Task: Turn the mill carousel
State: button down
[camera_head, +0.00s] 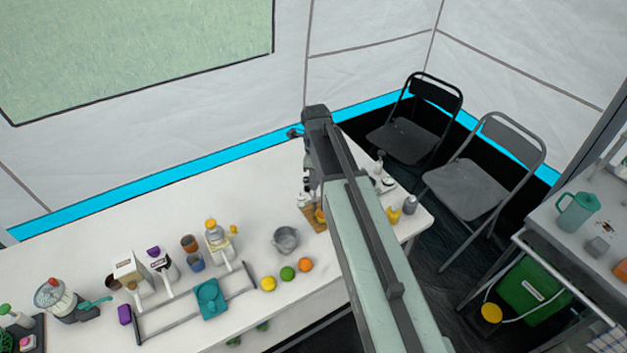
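My arm reaches from the lower right over the white table (185,222), and its end is above the table's right part. My gripper is mostly hidden by the arm, and I cannot see its fingertips. Just below the arm's end, a wooden-based item (307,211) with small containers is partly covered by the arm. It may be the mill carousel, but I cannot tell for sure. Right of the arm, a small stand with a pale top (383,178) is on the table. I cannot tell whether my gripper touches anything.
A grey metal pot (286,239) and a lemon (268,284), lime and orange are left of the arm. Folding chairs (465,185) are beyond.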

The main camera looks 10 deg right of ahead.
jog(key=shift+a, duration=0.25)
jog(key=shift+s+d, duration=0.1)
jog(key=shift+n, duration=0.3)
jog(key=n, duration=0.2)
jog(key=shift+d+n, duration=0.1)
jog(key=shift+n, duration=0.3)
jog(key=n, duration=0.9)
jog(key=shift+n, duration=0.4)
jog(key=n, duration=0.4)
jog(key=shift+n, duration=0.4)
